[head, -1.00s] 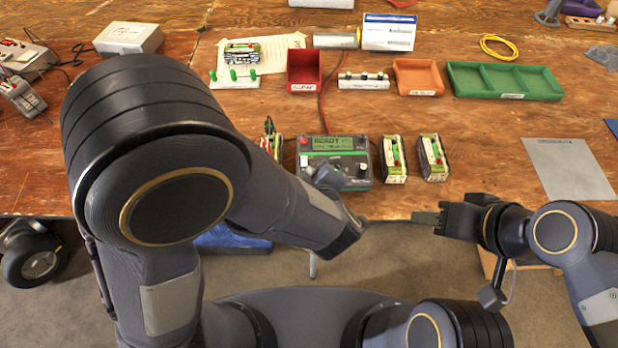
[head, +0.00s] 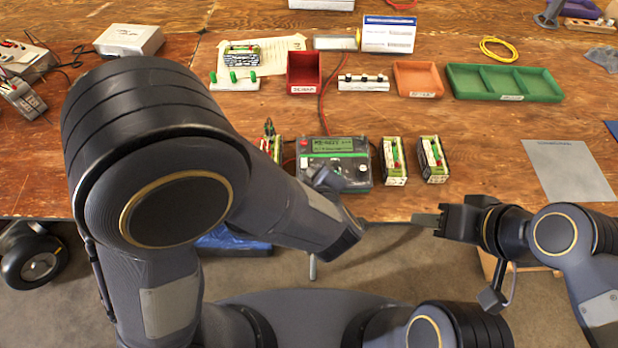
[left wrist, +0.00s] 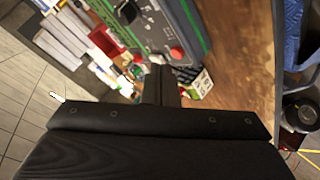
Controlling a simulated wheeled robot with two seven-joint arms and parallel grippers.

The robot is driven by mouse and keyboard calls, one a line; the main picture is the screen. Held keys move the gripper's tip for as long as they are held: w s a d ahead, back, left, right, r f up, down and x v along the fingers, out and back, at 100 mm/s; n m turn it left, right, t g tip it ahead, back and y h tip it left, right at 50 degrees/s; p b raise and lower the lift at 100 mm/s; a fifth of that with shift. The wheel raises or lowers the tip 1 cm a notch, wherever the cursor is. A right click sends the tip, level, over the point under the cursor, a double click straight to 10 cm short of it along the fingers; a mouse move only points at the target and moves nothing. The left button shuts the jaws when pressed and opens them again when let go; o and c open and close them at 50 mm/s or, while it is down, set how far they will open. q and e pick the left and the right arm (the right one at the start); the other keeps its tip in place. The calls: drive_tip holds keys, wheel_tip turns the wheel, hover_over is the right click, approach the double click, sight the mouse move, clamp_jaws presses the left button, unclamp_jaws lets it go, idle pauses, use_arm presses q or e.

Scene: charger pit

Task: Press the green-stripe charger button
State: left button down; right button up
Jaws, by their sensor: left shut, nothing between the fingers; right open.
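The charger (head: 353,171) is a dark box with a green stripe, a lit green display (head: 333,145) and a red button (head: 303,143) at its upper left. It stands near the table's front edge. In the left wrist view the charger (left wrist: 190,22) is at the top, with a red button (left wrist: 177,53) just above my fingers. My left gripper (head: 325,178) is shut and empty over the charger's front left, partly hidden by my arm; its fingers also show in the left wrist view (left wrist: 160,85). I cannot tell whether they touch it. My right gripper (head: 428,219) is open, off the table's front edge.
Battery packs stand right of the charger (head: 393,162), (head: 432,160), and others stand at its left (head: 271,145). Behind are a red bin (head: 304,72), an orange bin (head: 417,79) and a green tray (head: 505,82). A grey mat (head: 568,170) lies right.

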idle(0.8)
use_arm(q)
drive_tip(key=shift+w+f, duration=0.1)
drive_tip(key=shift+f, duration=0.35)
drive_tip(key=shift+f+b, duration=0.35)
drive_tip(key=shift+b, duration=0.2)
drive_tip(key=shift+r, duration=0.1)
idle(0.4)
drive_tip(key=shift+r+p, duration=0.65)
drive_tip(key=shift+p, duration=0.2)
drive_tip(key=r+p, duration=0.2)
drive_tip(key=s+r+p, duration=0.1)
drive_tip(key=r+p, duration=0.2)
idle(0.8)
